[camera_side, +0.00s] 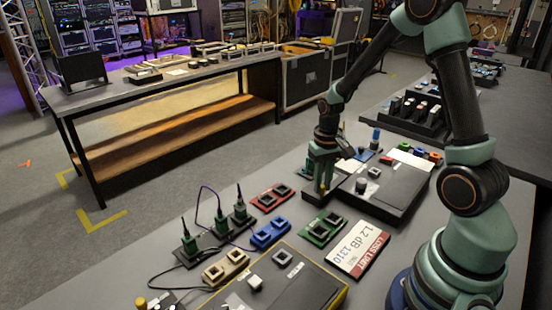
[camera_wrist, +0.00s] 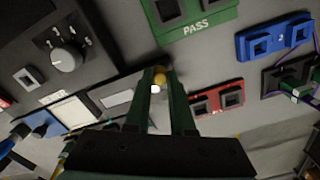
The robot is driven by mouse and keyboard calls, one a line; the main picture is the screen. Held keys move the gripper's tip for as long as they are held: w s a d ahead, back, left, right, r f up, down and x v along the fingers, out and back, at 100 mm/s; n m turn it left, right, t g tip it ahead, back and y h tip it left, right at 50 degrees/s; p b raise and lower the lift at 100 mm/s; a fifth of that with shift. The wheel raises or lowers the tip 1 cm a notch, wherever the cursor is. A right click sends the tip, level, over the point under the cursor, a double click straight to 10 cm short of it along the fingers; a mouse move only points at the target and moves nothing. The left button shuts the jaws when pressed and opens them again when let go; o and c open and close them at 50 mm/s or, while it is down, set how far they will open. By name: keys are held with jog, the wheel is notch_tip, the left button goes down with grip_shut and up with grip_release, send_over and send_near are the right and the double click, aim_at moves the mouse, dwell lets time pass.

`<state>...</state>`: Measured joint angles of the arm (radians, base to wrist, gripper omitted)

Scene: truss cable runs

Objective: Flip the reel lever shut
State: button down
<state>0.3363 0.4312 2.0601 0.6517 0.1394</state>
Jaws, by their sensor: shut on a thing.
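My gripper (camera_wrist: 160,85) is shut on a small yellow knob (camera_wrist: 158,77) with a white face, which looks like the end of the reel lever. In the side view my gripper (camera_side: 323,187) points down at the left edge of a dark box (camera_side: 398,192), and the knob is hardly visible between the fingers. The rest of the lever is hidden, so I cannot tell its angle. In the wrist view, a dark panel with a round grey dial (camera_wrist: 66,58) lies to the left of the fingers.
A green PASS block (camera_wrist: 196,28), a red two-port block (camera_wrist: 217,99) and a blue one (camera_wrist: 275,38) lie close by. A loss limit card (camera_side: 358,248) lies in front. Green plugs with cables (camera_side: 215,235) stand at the left.

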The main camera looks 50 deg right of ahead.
dwell(0.3)
jog(key=c, duration=0.8)
grip_release()
jog(key=shift+o, duration=0.2)
notch_tip(320, 180, up, 12)
jog(key=shift+r, duration=0.1)
jog(key=s+a+r+n+t, duration=0.2)
jog(key=s+a+r, duration=0.1)
jog(key=a, duration=0.3)
jog(key=s+a+r+n+t, duration=0.3)
jog(key=a+r, duration=0.2)
jog(key=a, duration=0.1)
jog(key=shift+s+t, duration=0.25)
jog(key=shift+t, duration=0.05)
